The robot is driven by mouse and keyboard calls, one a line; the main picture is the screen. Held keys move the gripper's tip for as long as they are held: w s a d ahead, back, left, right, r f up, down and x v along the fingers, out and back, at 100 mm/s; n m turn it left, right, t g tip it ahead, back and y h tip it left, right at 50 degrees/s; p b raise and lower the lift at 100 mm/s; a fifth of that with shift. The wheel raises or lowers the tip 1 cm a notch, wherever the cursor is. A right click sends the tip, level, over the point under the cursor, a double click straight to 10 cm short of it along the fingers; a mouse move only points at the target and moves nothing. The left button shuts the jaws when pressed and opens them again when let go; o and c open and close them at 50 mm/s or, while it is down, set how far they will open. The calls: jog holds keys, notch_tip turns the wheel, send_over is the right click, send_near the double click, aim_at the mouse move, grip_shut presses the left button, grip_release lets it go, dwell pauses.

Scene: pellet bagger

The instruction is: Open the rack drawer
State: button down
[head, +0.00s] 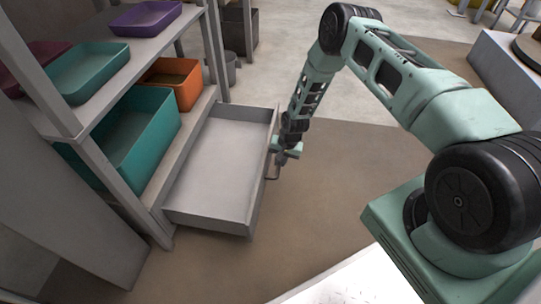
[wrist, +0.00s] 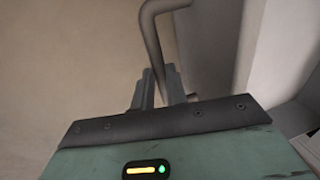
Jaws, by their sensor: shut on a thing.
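The rack drawer (head: 215,170) is a light grey open box. It stands pulled well out from the rack, and its inside looks empty. Its dark bar handle (head: 272,166) is on the front face, at the right side in the head view. My gripper (head: 283,152) is at that front face, shut on the handle. In the wrist view, the bent handle bar (wrist: 152,38) runs down between the two fingers of my gripper (wrist: 160,90). The fingers partly hide the handle.
The grey rack (head: 95,165) holds a large teal bin (head: 135,135), an orange bin (head: 172,82), a teal tray (head: 88,72) and a purple tray (head: 145,18). Brown floor (head: 330,200) is clear in front of the drawer. A white surface (head: 355,285) is at the bottom.

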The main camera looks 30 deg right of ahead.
jog(key=shift+s+d+p, duration=0.3)
jog(key=shift+s+d, duration=0.5)
jog(key=shift+d, duration=0.3)
jog(key=c, duration=1.4)
grip_release()
notch_tip(320, 180, up, 17)
jog(key=s+d+p, duration=0.2)
jog(key=p, duration=0.4)
jog(key=shift+d, duration=0.35)
